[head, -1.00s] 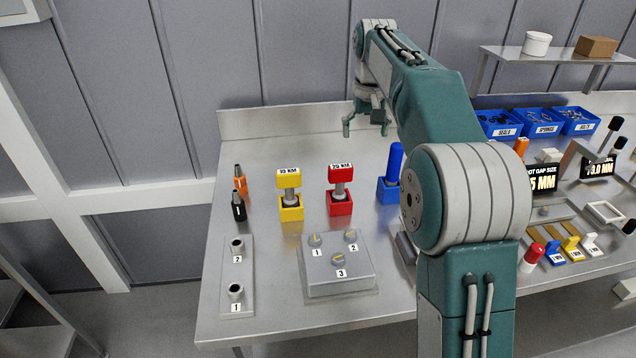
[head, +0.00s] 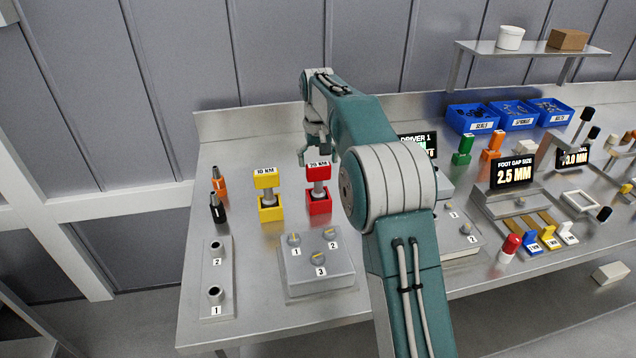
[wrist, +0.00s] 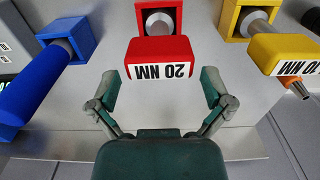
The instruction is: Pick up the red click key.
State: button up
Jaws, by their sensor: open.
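The red click key (head: 318,172), labelled 20 NM, stands upright in its red base (head: 319,204) on the steel bench. In the wrist view the red key's labelled top (wrist: 160,52) lies straight ahead, between and just beyond the fingertips. My gripper (head: 317,158) is open and just behind and above the red key in the head view. Its two fingers (wrist: 160,85) show spread apart in the wrist view with nothing held. The key's shaft is mostly hidden under its top in the wrist view.
A yellow key (head: 266,180) labelled 10 NM stands left of the red one. A blue key (wrist: 45,85) stands on its other side. A grey knob box (head: 318,268) sits in front. Blue bins (head: 473,119) and a gauge display (head: 514,172) are further right.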

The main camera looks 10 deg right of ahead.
notch_tip(320, 180, down, 3)
jog(key=shift+f, duration=0.2)
jog(key=c, duration=1)
notch_tip(320, 180, up, 10)
jog(key=shift+r, duration=0.1)
jog(key=shift+s+a, duration=0.1)
jog(key=s+a+r+n, duration=0.1)
jog(key=s+a+n, duration=0.1)
jog(key=s, duration=0.3)
jog(key=s+a+r+n, duration=0.1)
jog(key=s+a+n, duration=0.1)
jog(key=s+a, duration=0.2)
jog(key=s+a+r+n, duration=0.1)
jog(key=s+a+n, duration=0.1)
jog(key=s, duration=0.4)
jog(key=shift+s+a+r, duration=0.1)
jog(key=shift+s+a, duration=0.3)
jog(key=shift+a, duration=0.1)
